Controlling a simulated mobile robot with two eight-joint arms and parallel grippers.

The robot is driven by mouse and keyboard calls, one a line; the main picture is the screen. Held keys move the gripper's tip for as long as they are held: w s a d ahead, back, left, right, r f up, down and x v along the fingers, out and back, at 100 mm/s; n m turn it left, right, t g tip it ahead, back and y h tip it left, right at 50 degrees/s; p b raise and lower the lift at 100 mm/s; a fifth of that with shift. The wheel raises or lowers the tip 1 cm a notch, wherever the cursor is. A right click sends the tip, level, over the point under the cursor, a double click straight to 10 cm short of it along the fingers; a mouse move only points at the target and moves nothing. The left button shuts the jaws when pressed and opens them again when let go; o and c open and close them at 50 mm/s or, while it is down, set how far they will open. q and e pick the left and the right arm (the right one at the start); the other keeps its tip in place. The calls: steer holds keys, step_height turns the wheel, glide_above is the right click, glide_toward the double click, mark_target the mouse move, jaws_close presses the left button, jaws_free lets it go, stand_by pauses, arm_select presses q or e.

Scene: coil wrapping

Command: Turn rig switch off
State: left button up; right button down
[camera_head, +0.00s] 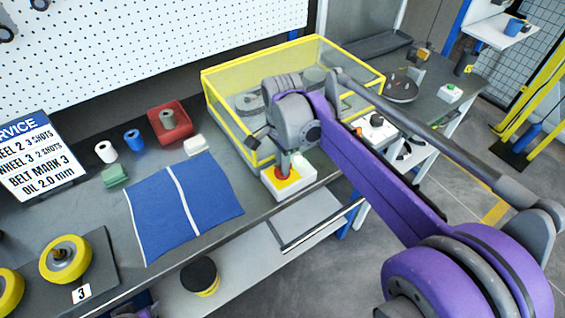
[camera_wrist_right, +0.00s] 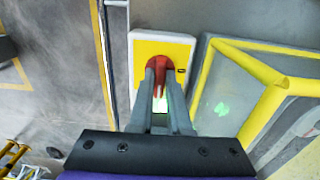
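The rig switch (camera_head: 288,183) is a white box with a yellow plate and a red knob, at the front edge of the bench beside the yellow-framed guard. In the right wrist view the red knob (camera_wrist_right: 158,64) sits on the yellow plate (camera_wrist_right: 178,48), with a green glow just below it. My right gripper (camera_head: 285,166) points down at the switch. In the wrist view its two fingers (camera_wrist_right: 160,76) are close together with the red knob between them, and they seem to touch it. My left gripper does not show; only a small purple part of mine is at the bottom edge.
The yellow-framed clear guard (camera_head: 232,69) stands right behind the switch, close to my right arm. A blue mat (camera_head: 160,205), a red bin (camera_head: 184,128) and a service sign (camera_head: 38,155) are on the bench to the left. Open floor lies at the right.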

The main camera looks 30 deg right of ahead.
steer(key=shift+n, duration=0.3)
steer(key=n, duration=0.9)
steer(key=shift+p, duration=0.4)
steer(key=n, duration=0.4)
steer(key=shift+n, duration=2.4)
steer(key=c, duration=0.9)
jaws_free()
steer(key=shift+o, duration=0.2)
